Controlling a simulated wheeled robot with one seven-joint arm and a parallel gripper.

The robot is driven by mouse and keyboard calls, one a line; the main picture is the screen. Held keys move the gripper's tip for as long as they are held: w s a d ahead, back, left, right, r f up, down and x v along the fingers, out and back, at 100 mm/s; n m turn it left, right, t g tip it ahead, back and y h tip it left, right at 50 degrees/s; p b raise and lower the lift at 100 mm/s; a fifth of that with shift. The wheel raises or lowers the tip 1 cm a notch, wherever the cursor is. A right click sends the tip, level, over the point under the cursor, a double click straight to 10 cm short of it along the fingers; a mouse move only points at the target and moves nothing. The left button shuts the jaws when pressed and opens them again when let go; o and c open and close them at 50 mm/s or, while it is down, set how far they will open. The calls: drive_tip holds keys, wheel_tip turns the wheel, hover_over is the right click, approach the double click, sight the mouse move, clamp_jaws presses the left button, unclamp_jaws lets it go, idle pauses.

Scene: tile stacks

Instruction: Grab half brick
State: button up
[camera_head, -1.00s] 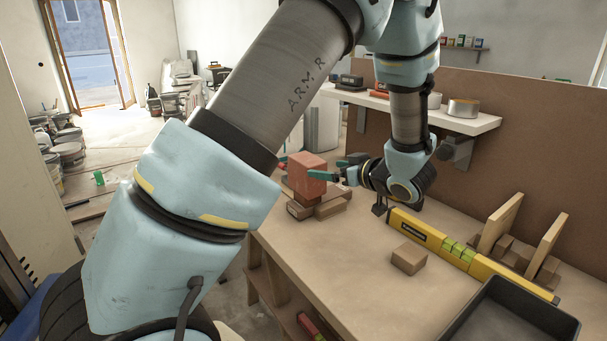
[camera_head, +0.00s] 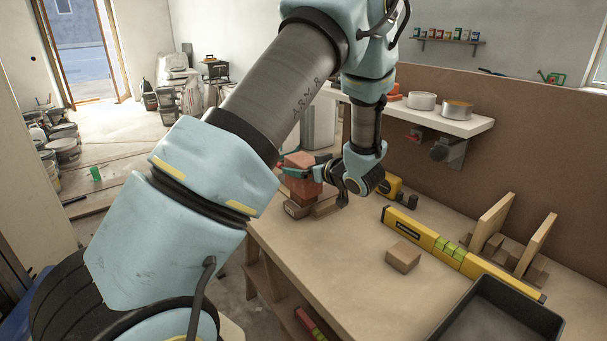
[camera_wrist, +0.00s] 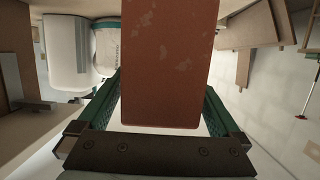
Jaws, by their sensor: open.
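The red half brick (camera_head: 304,188) stands at the far left of the workbench, on or against a stack of brown blocks (camera_head: 297,210). My gripper (camera_head: 303,171) is at the brick, with its teal fingers level with its upper part. In the wrist view the brick (camera_wrist: 168,65) fills the middle, between the two teal fingers (camera_wrist: 158,105). The jaws are open, with a visible gap beside the brick on the right. I cannot tell whether a finger touches it on the left. My fingers hide part of the brick in the head view.
A single brown block (camera_head: 403,257) lies on the workbench (camera_head: 340,270). Behind it lie a yellow spirit level (camera_head: 425,238) and a wooden rack with small blocks. A black tray (camera_head: 480,285) is at front right. A white shelf (camera_head: 455,122) hangs behind my arm.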

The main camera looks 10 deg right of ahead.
drive_tip(key=shift+c, duration=0.4)
clamp_jaws()
drive_tip(key=shift+r, duration=0.1)
idle(0.4)
